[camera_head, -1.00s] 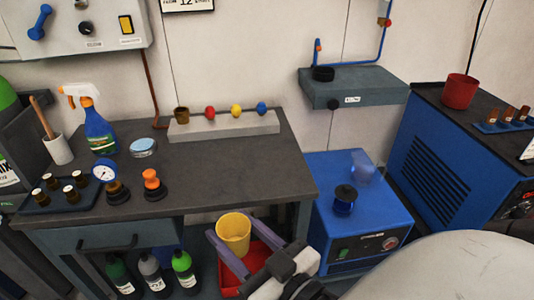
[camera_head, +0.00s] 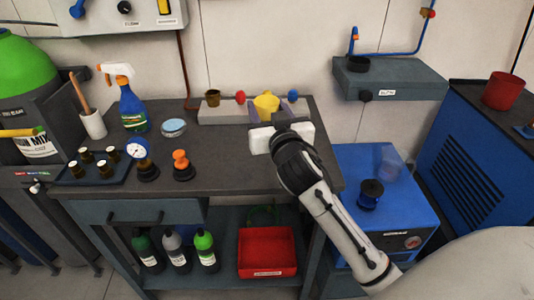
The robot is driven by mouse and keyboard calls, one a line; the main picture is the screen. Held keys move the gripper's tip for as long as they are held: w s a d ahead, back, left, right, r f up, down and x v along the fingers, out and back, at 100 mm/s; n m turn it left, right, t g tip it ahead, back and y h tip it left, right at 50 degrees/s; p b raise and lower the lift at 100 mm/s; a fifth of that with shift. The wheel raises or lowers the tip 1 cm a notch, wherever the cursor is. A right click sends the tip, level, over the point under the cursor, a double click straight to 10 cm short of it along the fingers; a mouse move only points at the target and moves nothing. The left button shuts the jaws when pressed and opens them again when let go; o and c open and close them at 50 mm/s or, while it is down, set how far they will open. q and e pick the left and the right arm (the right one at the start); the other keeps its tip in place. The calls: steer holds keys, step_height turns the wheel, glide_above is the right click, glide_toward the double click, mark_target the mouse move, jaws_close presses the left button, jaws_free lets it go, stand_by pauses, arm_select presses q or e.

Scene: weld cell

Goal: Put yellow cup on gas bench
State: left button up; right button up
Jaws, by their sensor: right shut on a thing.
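The yellow cup (camera_head: 266,103) is upright between the purple fingers of my right gripper (camera_head: 267,107), which is shut on it. My arm reaches in from the lower right over the gas bench (camera_head: 225,170), a dark-topped bench. The cup shows at the bench's back right, in front of the grey block with coloured knobs. The gripper's white body hides the cup's lower part, so I cannot tell whether it touches the top. My left gripper is not in view.
The grey block (camera_head: 210,115) lies along the bench's back edge. A spray bottle (camera_head: 132,107), a pressure gauge (camera_head: 140,152), an orange-topped fitting (camera_head: 181,162) and a blue-lidded tin (camera_head: 173,127) stand left. The bench's middle is clear. A red bin (camera_head: 267,250) sits on the lower shelf.

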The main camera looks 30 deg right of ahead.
step_height(320, 180, down, 5)
steer(key=shift+w+d+f+b, duration=0.1)
steer(key=shift+d+f+b, duration=0.05)
steer(key=shift+b, duration=0.35)
steer(key=shift+f, duration=0.35)
step_height(320, 180, down, 3)
steer(key=shift+f+b, duration=0.1)
steer(key=shift+b, duration=0.35)
steer(key=shift+f, duration=0.25)
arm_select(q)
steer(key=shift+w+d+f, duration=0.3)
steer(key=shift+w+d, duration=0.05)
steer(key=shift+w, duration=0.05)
arm_select(e)
steer(key=shift+f, duration=0.25)
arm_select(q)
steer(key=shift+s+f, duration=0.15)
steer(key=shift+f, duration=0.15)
arm_select(e)
steer(key=o, duration=1.1)
steer(key=shift+r, duration=0.1)
steer(key=shift+o, duration=0.2)
